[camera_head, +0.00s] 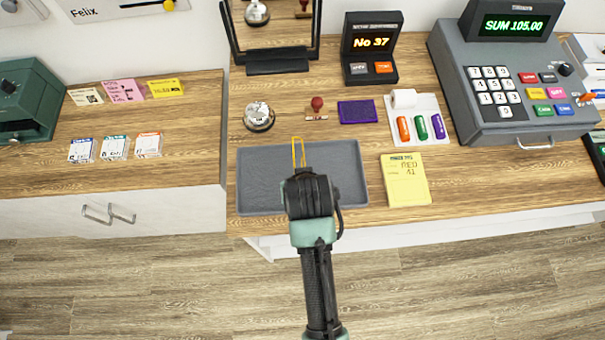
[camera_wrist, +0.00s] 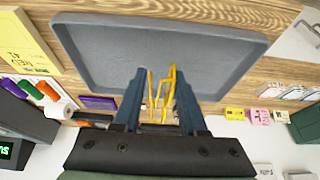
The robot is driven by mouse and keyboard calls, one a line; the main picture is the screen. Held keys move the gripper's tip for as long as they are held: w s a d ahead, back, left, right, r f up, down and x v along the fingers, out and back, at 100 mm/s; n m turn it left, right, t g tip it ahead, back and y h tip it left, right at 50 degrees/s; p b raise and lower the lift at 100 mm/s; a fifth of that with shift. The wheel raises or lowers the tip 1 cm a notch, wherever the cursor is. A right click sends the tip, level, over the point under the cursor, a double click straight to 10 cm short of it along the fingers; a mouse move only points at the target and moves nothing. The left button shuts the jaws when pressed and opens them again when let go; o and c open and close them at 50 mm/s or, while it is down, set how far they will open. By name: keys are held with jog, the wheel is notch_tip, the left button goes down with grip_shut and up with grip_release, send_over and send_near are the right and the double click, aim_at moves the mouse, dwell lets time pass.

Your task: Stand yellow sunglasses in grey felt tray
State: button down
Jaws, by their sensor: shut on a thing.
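The yellow sunglasses (camera_head: 298,152) show as a thin yellow frame at the end of my gripper (camera_head: 300,168) in the head view. In the wrist view the yellow sunglasses (camera_wrist: 162,90) sit between the two dark fingers of my gripper (camera_wrist: 157,108), which is shut on them. The grey felt tray (camera_head: 345,175) lies on the wooden counter in the head view, and my gripper is over it. In the wrist view the tray (camera_wrist: 110,45) fills the upper middle and looks empty. I cannot tell whether the sunglasses touch the tray. My wrist hides part of the tray in the head view.
A bell (camera_head: 258,117), a stamp (camera_head: 317,105) and a purple pad (camera_head: 357,111) stand behind the tray. A yellow notepad (camera_head: 405,180) lies right of it. A cash register (camera_head: 505,85) stands at the right. A gap divides the left counter (camera_head: 190,120) from this one.

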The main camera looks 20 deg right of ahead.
jog(key=shift+a+f, duration=0.1)
jog(key=shift+f, duration=2.2)
jog(key=shift+f, duration=0.2)
jog(key=shift+c, duration=2.3)
grip_release()
jog(key=shift+r, duration=0.1)
